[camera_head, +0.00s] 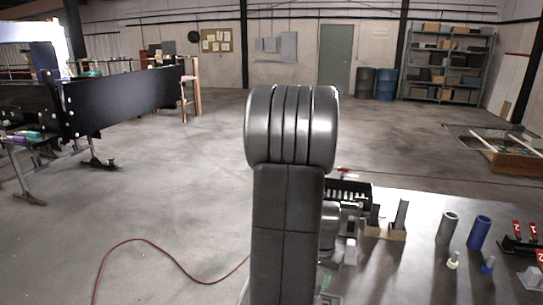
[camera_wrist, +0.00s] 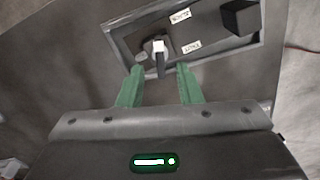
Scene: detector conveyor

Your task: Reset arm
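My gripper (camera_wrist: 161,73) shows in the wrist view with its two green fingers apart and nothing between their tips. Beyond the fingers is a grey tray (camera_wrist: 120,42) on a surface. In it are a small part with a white top (camera_wrist: 159,47), two white labels and a black block (camera_wrist: 240,18). The fingers appear apart from these things, but the exact gap is hard to tell. In the head view my own arm stands upright in the middle and hides part of the table. My gripper cannot be made out there.
A table (camera_head: 420,262) at the lower right holds a grey cylinder (camera_head: 447,228), a blue cylinder (camera_head: 479,232), a black rack (camera_head: 350,191) and small parts. A black-sided conveyor (camera_head: 125,100) stands at the left. A red cable (camera_head: 150,243) lies on the floor. The middle floor is open.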

